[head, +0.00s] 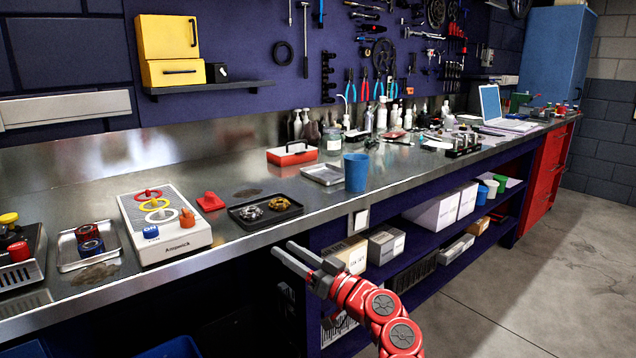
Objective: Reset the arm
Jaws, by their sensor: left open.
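My left gripper (283,249) is in the lower middle of the head view, on a red arm that rises from the bottom edge. Its two grey fingers are apart, with nothing between them. They point up and left, in front of the metal bench's (235,232) front edge, and appear clear of it. My right gripper does not show.
The bench holds a white box with coloured rings (175,240), a black tray (290,215) with metal parts, a red block (210,201) and a blue cup (356,172). Below is a shelf with grey boxes (385,243). Open floor (540,290) lies at right.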

